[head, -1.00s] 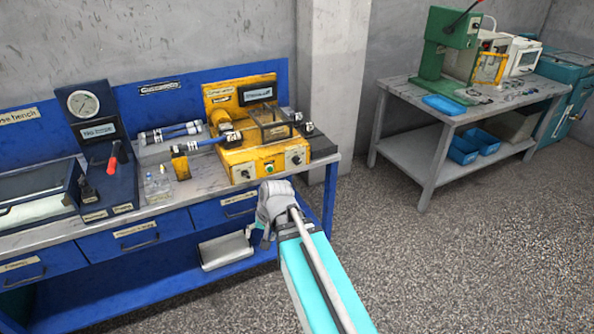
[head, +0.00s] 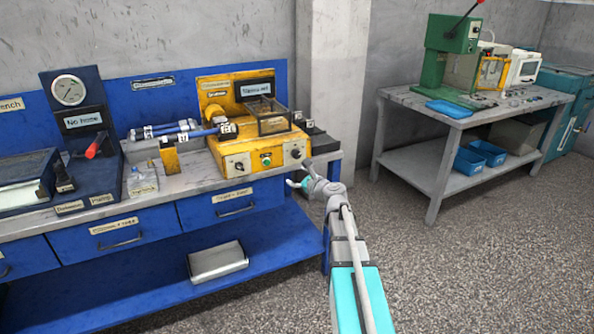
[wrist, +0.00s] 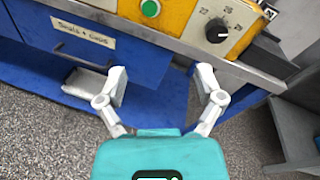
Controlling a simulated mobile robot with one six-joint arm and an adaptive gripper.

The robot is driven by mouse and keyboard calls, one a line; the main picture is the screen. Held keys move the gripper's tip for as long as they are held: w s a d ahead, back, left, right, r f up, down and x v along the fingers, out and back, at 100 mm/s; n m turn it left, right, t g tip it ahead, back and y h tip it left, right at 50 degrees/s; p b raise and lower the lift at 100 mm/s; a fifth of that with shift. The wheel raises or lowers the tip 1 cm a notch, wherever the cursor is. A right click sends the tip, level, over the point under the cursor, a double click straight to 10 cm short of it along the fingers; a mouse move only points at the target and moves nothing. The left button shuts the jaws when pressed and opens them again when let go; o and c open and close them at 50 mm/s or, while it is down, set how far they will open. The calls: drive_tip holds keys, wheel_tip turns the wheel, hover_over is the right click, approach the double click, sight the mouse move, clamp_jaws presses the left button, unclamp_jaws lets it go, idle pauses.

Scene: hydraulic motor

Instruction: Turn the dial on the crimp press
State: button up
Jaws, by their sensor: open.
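The yellow crimp press (head: 230,150) stands on the bench. Its black dial (head: 295,153) is at the right of the front face. In the wrist view the dial (wrist: 216,31) sits at the upper right, ringed by a number scale; its white mark points right. My gripper (head: 300,175) is in front of and below the dial, apart from it. In the wrist view my gripper (wrist: 160,80) has its two fingers spread and empty. The dial lies beyond the right fingertip. A green button (wrist: 150,8) is left of the dial.
The bench edge (wrist: 170,42) and blue drawers (head: 230,207) are below the press. A second knob (head: 239,166) is at its left. A blue hose (head: 203,132) lies by the press. A grey table (head: 400,96) stands right, with open floor between.

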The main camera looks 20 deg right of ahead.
sight(298, 156)
drive_tip(key=d+f+m+t+h+b, duration=0.1)
drive_tip(key=d+m+h+b, duration=0.1)
drive_tip(key=d+m, duration=0.4)
drive_tip(key=shift+w+d+t+h, duration=0.3)
drive_tip(key=shift+d+h, duration=0.1)
drive_tip(key=shift+d, duration=0.25)
drive_tip(key=shift+w, duration=0.15)
drive_tip(key=w, duration=1.3)
drive_tip(key=shift+w+a, duration=0.25)
drive_tip(key=c, duration=1.1)
drive_tip(key=shift+a, duration=0.1)
drive_tip(key=shift+c, duration=0.2)
